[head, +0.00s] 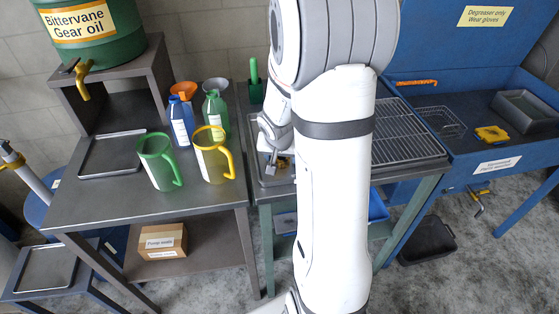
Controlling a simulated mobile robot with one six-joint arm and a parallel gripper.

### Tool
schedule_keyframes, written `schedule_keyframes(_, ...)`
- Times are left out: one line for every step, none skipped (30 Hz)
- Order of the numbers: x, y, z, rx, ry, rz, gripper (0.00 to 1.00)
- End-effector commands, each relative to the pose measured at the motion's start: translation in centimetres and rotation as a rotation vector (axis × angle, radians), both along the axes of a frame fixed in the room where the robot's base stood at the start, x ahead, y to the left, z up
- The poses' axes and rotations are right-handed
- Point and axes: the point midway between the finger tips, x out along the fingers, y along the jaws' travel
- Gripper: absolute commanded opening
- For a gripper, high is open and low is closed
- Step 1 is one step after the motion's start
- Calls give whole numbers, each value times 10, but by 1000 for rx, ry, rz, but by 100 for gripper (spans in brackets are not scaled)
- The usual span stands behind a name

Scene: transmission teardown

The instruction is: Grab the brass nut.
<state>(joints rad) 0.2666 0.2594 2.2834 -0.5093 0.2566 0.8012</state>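My gripper (277,160) points down over a small metal tray (268,182) on the middle workbench, left of my white arm. A small yellowish-brown bit (282,164) shows right by the fingertips. It may be the brass nut, but it is too small to tell, and I cannot tell whether the fingers touch it. The fingers are too small and partly covered to show whether they are open or shut. My arm hides the tray's right side and much of the bench.
A green jug (158,163), a yellow-handled jug (212,158), a blue bottle (181,122) and a green bottle (215,113) stand on the left bench. A wire rack (408,135) lies right of my arm. A blue parts washer (465,100) stands farther right.

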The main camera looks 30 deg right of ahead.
Motion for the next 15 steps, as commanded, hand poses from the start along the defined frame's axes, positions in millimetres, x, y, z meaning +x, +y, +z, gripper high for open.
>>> schedule_keyframes(0,0,0,0,0,0,55)
schedule_keyframes(0,0,0,0,0,0,53)
schedule_keyframes(0,0,0,0,0,0,49)
schedule_keyframes(0,0,0,0,0,-1,47)
schedule_keyframes(0,0,0,0,0,-1,45)
schedule_keyframes(0,0,0,0,0,-1,41)
schedule_keyframes(0,0,0,0,0,-1,39)
schedule_keyframes(0,0,0,0,0,-1,36)
schedule_keyframes(0,0,0,0,0,-1,33)
schedule_keyframes(0,0,0,0,0,-1,31)
schedule_keyframes(0,0,0,0,0,-1,28)
schedule_keyframes(0,0,0,0,0,-1,25)
schedule_keyframes(0,0,0,0,0,-1,22)
schedule_keyframes(0,-1,0,0,0,-1,20)
schedule_keyframes(0,-1,0,0,0,-1,17)
